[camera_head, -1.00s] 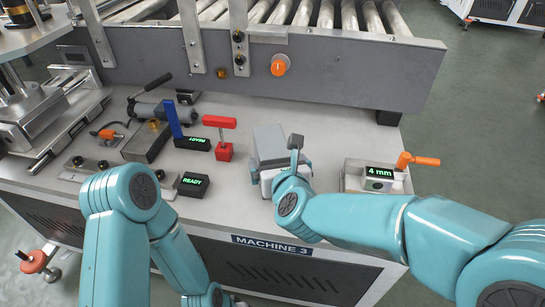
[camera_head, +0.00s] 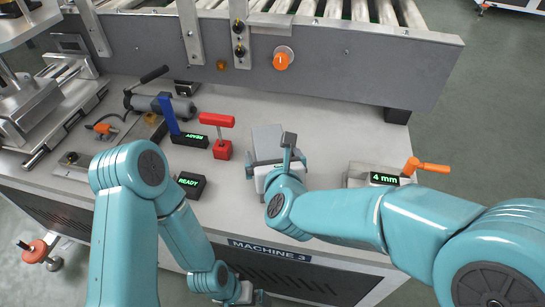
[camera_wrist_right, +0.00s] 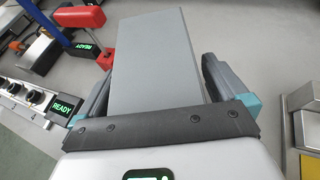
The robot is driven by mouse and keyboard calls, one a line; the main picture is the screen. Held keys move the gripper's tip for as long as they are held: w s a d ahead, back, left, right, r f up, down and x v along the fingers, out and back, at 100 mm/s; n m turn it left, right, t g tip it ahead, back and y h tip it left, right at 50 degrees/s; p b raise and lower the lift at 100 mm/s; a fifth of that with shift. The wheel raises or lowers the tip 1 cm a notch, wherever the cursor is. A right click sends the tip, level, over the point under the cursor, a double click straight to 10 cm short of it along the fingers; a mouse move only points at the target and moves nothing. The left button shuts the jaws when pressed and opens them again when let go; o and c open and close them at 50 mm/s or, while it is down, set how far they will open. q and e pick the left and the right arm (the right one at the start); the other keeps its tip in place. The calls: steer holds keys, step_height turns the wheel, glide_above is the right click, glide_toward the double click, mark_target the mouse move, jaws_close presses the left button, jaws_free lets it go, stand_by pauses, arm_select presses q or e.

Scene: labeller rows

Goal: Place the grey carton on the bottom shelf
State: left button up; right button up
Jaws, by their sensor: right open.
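The grey carton (camera_head: 267,140) is a plain grey box on the light machine top, right of the red clamp. My right gripper (camera_head: 281,160) is at its near end and partly hides it. In the right wrist view the carton (camera_wrist_right: 160,55) lies between the two spread fingers of the gripper (camera_wrist_right: 157,75), with a narrow gap showing at the right finger. My left gripper (camera_head: 243,293) is low at the bottom edge, in front of the machine, mostly cut off; its jaws are unclear. No bottom shelf can be made out.
A red clamp (camera_head: 222,148), a blue lever (camera_head: 169,115) and black READY displays (camera_head: 190,185) stand left of the carton. A 4 mm gauge with an orange handle (camera_head: 427,166) is at right. The grey conveyor side (camera_head: 330,68) runs behind.

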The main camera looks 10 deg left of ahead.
steer(key=shift+w+a+f, duration=0.1)
steer(key=shift+r, duration=0.2)
steer(key=shift+f, duration=0.15)
steer(key=shift+c, duration=0.7)
steer(key=c, duration=1.5)
steer(key=shift+r, duration=0.25)
steer(key=shift+c, duration=0.2)
